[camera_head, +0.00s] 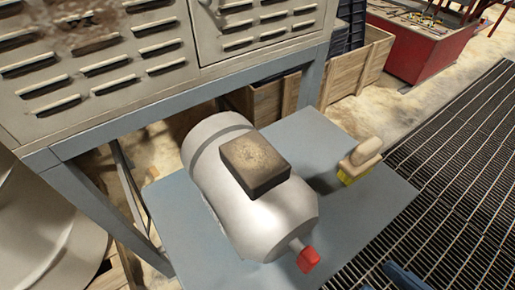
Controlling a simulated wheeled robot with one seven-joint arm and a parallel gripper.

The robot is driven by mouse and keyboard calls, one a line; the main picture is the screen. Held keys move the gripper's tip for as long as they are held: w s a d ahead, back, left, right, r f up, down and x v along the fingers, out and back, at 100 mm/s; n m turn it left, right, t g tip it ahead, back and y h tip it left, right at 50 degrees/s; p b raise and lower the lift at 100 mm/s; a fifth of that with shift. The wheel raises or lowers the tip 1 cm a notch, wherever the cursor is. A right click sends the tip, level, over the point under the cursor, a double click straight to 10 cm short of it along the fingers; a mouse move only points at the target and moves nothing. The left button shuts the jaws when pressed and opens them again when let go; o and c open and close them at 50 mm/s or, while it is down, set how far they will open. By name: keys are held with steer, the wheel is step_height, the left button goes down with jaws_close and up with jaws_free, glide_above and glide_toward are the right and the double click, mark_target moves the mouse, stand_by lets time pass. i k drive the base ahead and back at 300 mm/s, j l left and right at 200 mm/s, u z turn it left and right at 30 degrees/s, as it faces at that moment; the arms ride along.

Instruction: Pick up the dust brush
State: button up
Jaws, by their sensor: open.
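The dust brush (362,155) is at the right side of a blue-grey table (372,215). It has a pale wooden handle on top and yellow bristles below, and it appears to rest on the bristles. It stands near the table's right edge, apart from the large motor. My gripper is not recognisable in this view.
A large silver motor (235,190) with a dark box (255,163) on top and a red-capped end (308,260) fills the table's middle. A louvred metal cabinet (100,75) rises behind. Wooden crates (355,72) stand beyond. Dark floor grating (460,170) lies right.

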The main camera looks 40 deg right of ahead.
mark_target(364, 157)
steer(key=k+l+u, duration=0.25)
steer(key=k+l, duration=0.15)
steer(key=k+l+u, duration=0.3)
steer(key=k+l, duration=0.05)
steer(key=k, duration=0.1)
